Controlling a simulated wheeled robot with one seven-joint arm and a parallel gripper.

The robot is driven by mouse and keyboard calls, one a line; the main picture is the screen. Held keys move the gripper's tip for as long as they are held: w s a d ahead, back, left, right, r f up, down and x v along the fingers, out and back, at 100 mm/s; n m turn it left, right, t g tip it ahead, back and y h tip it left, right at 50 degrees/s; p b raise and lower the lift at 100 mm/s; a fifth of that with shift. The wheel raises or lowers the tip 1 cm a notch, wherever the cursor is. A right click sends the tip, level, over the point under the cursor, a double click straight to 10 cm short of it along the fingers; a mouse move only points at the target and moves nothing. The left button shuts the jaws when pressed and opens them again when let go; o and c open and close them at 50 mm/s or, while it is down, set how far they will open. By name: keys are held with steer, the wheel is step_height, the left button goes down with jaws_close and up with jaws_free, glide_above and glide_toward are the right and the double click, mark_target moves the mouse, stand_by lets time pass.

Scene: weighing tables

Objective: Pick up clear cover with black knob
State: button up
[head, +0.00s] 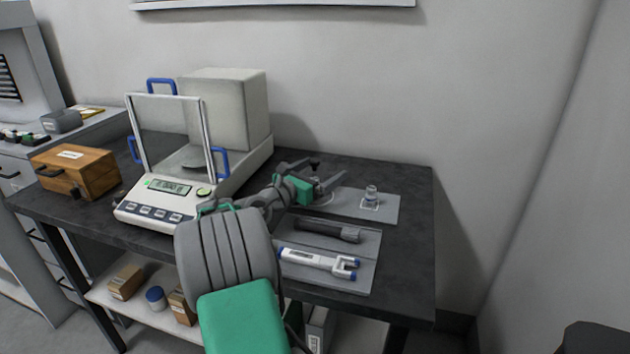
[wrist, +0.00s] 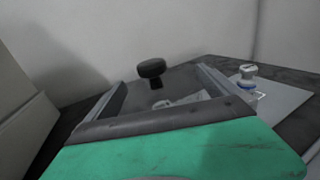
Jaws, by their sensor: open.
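The black knob of the clear cover (wrist: 151,69) stands up between and beyond my gripper's fingers in the wrist view. In the head view the knob (head: 315,162) shows as a small dark spot by the fingertips. The clear body of the cover is hard to make out, and my gripper hides its lower part. My gripper (head: 322,176) is open and empty over the back of the table, its fingers pointing toward the knob. In the wrist view its fingers (wrist: 165,84) lie on either side of the knob's line, and I see no contact.
A balance (head: 158,213) with a glass shield stands left of my gripper. A small capped vial (head: 371,193) stands on a grey mat (head: 388,213) at right. A wooden box (head: 75,172) is far left.

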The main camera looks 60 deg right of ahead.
steer(key=c, duration=1.4)
steer(key=shift+r, duration=0.1)
